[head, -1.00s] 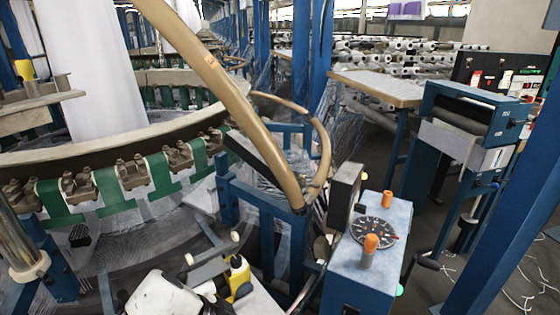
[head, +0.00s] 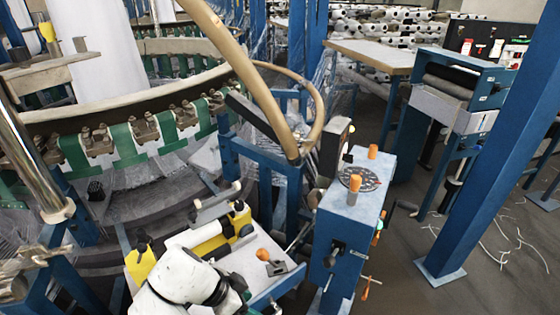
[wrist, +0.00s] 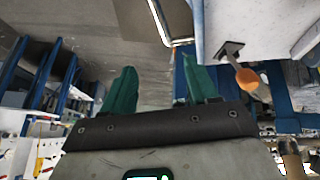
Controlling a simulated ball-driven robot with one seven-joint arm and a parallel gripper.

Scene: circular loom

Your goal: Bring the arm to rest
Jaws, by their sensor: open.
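My gripper (wrist: 160,88) shows in the wrist view with its two green fingers apart and nothing between them. In the head view my white arm (head: 180,275) is at the bottom, left of centre, and I cannot make out the gripper's fingers there. An orange-knobbed lever (wrist: 243,72) on a pale surface is to the right of the fingers in the wrist view. I cannot tell how far it is from them.
The circular loom (head: 150,98) fills the left side. A blue control box (head: 350,215) with a dial and orange knobs stands right of my arm. A blue post (head: 490,150) rises at the right. Loose threads lie on the open floor (head: 500,235) there.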

